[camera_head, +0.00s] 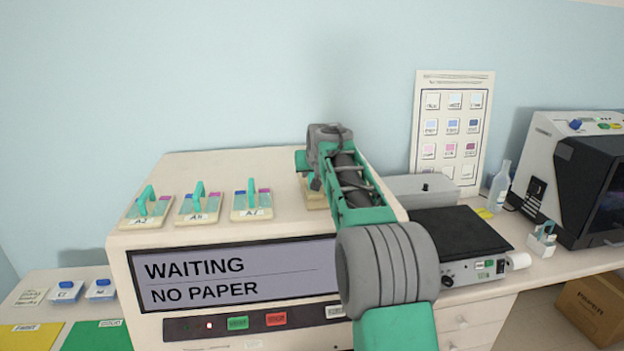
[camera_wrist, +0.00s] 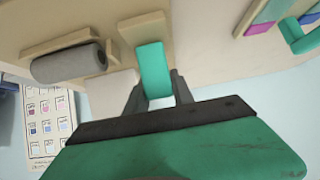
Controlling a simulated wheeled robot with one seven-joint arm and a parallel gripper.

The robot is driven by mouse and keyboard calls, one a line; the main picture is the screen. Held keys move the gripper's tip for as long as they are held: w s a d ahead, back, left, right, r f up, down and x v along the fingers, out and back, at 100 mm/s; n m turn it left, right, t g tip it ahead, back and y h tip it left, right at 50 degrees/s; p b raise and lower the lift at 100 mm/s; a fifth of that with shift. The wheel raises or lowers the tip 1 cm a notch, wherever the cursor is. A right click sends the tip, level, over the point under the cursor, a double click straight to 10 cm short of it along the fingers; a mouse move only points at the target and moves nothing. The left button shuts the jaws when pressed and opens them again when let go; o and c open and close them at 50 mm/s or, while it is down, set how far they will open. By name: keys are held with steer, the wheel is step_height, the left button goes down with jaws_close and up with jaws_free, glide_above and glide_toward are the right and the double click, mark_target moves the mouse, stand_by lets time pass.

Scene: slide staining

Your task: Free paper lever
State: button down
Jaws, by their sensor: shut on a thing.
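In the wrist view, a teal lever (camera_wrist: 154,68) stands on a beige mount (camera_wrist: 142,28) on the machine. My gripper (camera_wrist: 157,88) has its two grey fingers on either side of the lever, shut on it. A grey paper roll (camera_wrist: 68,62) sits in a beige holder to the left of the lever, with a pale sheet (camera_wrist: 112,86) between them. In the head view, my arm hides the lever, the roll and my fingertips. The beige machine (camera_head: 140,262) has a display (camera_head: 235,274) reading "WAITING" and "NO PAPER".
Several slide trays with teal handles, such as the nearest one (camera_head: 252,206), stand on the machine top left of my arm. A black-topped device (camera_head: 455,243), a bottle (camera_head: 497,187) and a dark-fronted machine (camera_head: 578,190) are to the right. A wall chart (camera_head: 452,122) hangs behind.

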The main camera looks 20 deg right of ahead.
steer(key=t+b, duration=0.1)
steer(key=b, duration=0.2)
steer(key=f+t+b, duration=0.1)
steer(key=b, duration=0.3)
steer(key=shift+s+a, duration=0.1)
steer(key=shift+s, duration=0.25)
steer(key=t+b, duration=0.1)
steer(key=b, duration=0.2)
steer(key=t+b, duration=0.1)
steer(key=b, duration=0.3)
steer(key=shift+s+r+h, duration=0.25)
steer(key=shift+s+h, duration=0.15)
steer(key=t+b, duration=0.1)
steer(key=b, duration=0.2)
steer(key=s+r+t+b, duration=0.1)
steer(key=b, duration=0.2)
steer(key=shift+a+b, duration=0.15)
steer(key=shift+b, duration=0.2)
steer(key=shift+s+r+t+h+b, duration=0.1)
steer(key=shift+r+t+h+b, duration=0.25)
steer(key=shift+b, duration=0.45)
steer(key=shift+r, duration=0.1)
steer(key=c, duration=1.1)
jaws_free()
